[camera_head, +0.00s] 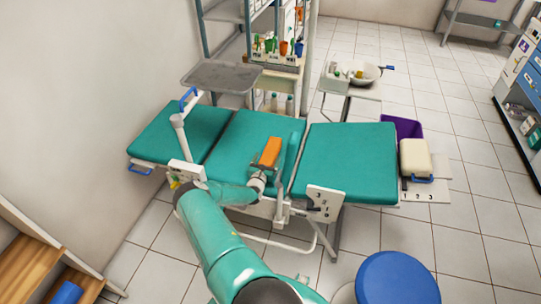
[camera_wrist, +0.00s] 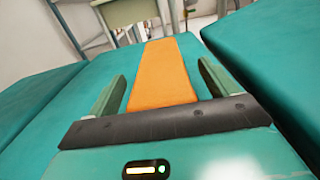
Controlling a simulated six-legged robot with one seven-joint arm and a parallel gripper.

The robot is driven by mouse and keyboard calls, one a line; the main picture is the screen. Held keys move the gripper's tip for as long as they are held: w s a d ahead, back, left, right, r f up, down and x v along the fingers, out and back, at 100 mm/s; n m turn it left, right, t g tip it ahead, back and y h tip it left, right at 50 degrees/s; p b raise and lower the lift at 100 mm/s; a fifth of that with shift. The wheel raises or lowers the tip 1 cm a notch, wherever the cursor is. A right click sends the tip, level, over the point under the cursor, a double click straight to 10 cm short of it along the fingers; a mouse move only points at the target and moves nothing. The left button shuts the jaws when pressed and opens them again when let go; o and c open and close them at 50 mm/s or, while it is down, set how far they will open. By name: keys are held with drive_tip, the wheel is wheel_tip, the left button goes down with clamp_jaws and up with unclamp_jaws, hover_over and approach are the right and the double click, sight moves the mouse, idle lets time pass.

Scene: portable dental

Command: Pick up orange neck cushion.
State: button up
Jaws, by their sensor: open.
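The orange neck cushion (camera_head: 270,151) is a long flat orange block. It lies on the middle section of the teal dental bed (camera_head: 235,136) in the head view. In the wrist view the cushion (camera_wrist: 163,75) runs away from me between the two fingers of my gripper (camera_wrist: 160,88). My gripper is open, with one green finger on each side of the cushion and a gap beside it.
A grey tray (camera_head: 222,76) stands over the bed's far left. A blue stool (camera_head: 397,279) is at the front right. A cream box (camera_head: 415,158) sits at the bed's right end. A shelf with bottles is behind. Tiled floor is free at the right.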

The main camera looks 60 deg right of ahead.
drive_tip(key=shift+d, duration=0.1)
drive_tip(key=shift+c, duration=0.4)
drive_tip(key=c, duration=1)
drive_tip(key=shift+c, duration=0.2)
drive_tip(key=shift+r, duration=0.15)
